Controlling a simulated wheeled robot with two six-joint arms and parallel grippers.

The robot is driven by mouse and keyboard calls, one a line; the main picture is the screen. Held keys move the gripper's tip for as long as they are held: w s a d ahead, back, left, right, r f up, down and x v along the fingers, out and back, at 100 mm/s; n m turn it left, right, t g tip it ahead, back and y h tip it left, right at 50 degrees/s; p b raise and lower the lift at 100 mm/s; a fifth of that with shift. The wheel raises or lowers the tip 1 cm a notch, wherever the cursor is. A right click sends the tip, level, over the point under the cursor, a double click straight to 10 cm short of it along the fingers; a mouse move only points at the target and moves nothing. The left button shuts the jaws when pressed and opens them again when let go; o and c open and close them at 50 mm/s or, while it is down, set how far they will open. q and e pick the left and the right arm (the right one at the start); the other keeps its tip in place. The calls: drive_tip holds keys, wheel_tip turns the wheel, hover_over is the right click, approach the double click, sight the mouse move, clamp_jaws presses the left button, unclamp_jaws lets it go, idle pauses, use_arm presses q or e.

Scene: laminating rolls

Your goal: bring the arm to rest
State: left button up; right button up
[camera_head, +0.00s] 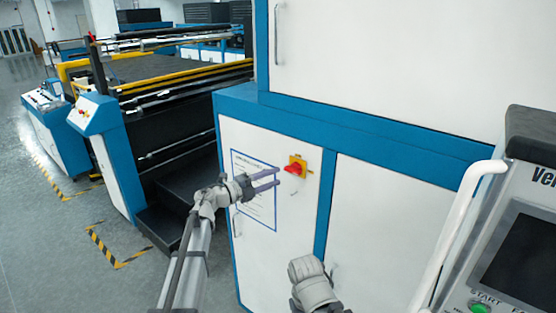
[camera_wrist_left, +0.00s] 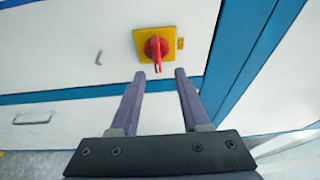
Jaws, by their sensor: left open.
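My left gripper (camera_head: 277,178) is in front of the white cabinet door, just left of a red rotary switch (camera_head: 293,169) on a yellow plate. In the left wrist view the two grey-purple fingers (camera_wrist_left: 168,75) are apart with nothing between them. The red switch (camera_wrist_left: 155,48) lies just beyond the fingertips there, and its handle points toward the gap. I cannot tell whether a fingertip touches it. A white joint of my right arm (camera_head: 312,284) shows at the bottom; its fingers are not visible.
The white and blue cabinet (camera_head: 390,220) fills the middle and right. A control panel (camera_head: 520,250) with a white rail (camera_head: 455,235) stands close at the right. A roller machine (camera_head: 170,100) is at the left. Grey floor (camera_head: 60,230) is open at lower left.

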use_arm(q)
drive_tip(key=w+a+f+n+t+y+b, duration=0.2)
drive_tip(key=a+f+n+t+y+b, duration=0.25)
drive_tip(key=n+t+y, duration=0.6)
drive_tip(key=s+a+f+n+g+y+b, duration=0.1)
drive_tip(key=s+f+n+g+y+b, duration=0.1)
drive_tip(key=s+f+n+g+y, duration=0.35)
drive_tip(key=s+a+f+n+g+y+b, duration=0.2)
drive_tip(key=s+f+n+g, duration=0.1)
drive_tip(key=f+n, duration=0.55)
drive_tip(key=s+d+f+g+b, duration=0.1)
drive_tip(key=s+f+g, duration=0.3)
drive_tip(key=s, duration=0.5)
drive_tip(key=s+d+f+g+h+b, duration=0.1)
drive_tip(key=s+d+f+g+b, duration=0.1)
drive_tip(key=s+f, duration=0.5)
drive_tip(key=s+d+f+g+b, duration=0.2)
drive_tip(key=s+d+f+g, duration=0.2)
drive_tip(key=s, duration=0.9)
wheel_tip(320, 180, down, 3)
drive_tip(key=g, duration=0.2)
drive_tip(key=shift+r+n+g+h, duration=0.15)
drive_tip(key=shift+n+g+h, duration=0.15)
drive_tip(key=shift+n+h, duration=0.1)
use_arm(e)
wheel_tip(320, 180, down, 14)
